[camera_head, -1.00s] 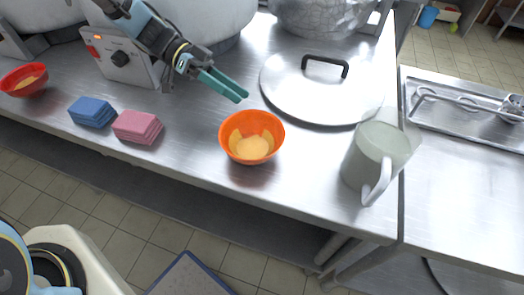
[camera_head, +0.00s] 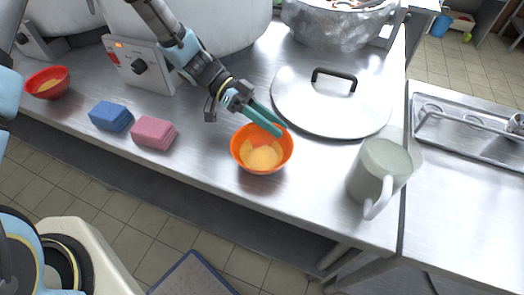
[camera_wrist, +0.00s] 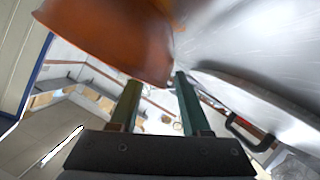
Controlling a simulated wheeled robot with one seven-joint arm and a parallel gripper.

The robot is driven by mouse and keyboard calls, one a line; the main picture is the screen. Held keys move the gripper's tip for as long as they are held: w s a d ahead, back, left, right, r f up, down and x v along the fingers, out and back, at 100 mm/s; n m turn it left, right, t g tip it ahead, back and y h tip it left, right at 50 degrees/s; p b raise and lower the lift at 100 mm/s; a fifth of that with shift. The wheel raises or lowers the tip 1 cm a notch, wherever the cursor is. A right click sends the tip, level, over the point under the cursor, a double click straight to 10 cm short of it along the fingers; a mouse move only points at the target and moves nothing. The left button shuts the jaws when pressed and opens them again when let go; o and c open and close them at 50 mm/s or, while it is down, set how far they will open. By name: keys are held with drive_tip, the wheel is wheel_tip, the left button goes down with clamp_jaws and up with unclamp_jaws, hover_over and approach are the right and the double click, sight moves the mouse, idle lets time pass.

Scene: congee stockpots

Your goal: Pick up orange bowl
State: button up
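The orange bowl (camera_head: 242,152) stands upright on the steel counter, with a yellowish filling inside. It also shows large and close at the top of the wrist view (camera_wrist: 110,35). My gripper (camera_head: 279,130) reaches down from the upper left, with its teal fingertips at the bowl's far rim. In the wrist view the two fingers (camera_wrist: 157,80) are apart, and the bowl's edge lies just beyond and partly between their tips. I cannot tell whether either finger touches it. Nothing is held.
A lid with a black handle (camera_head: 320,110) lies close behind and right of the bowl. A pale green pitcher (camera_head: 378,172) stands to the right. Pink (camera_head: 154,133) and blue (camera_head: 110,117) sponges and a red bowl (camera_head: 45,92) are to the left.

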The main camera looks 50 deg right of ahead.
clamp_jaws()
idle(0.7)
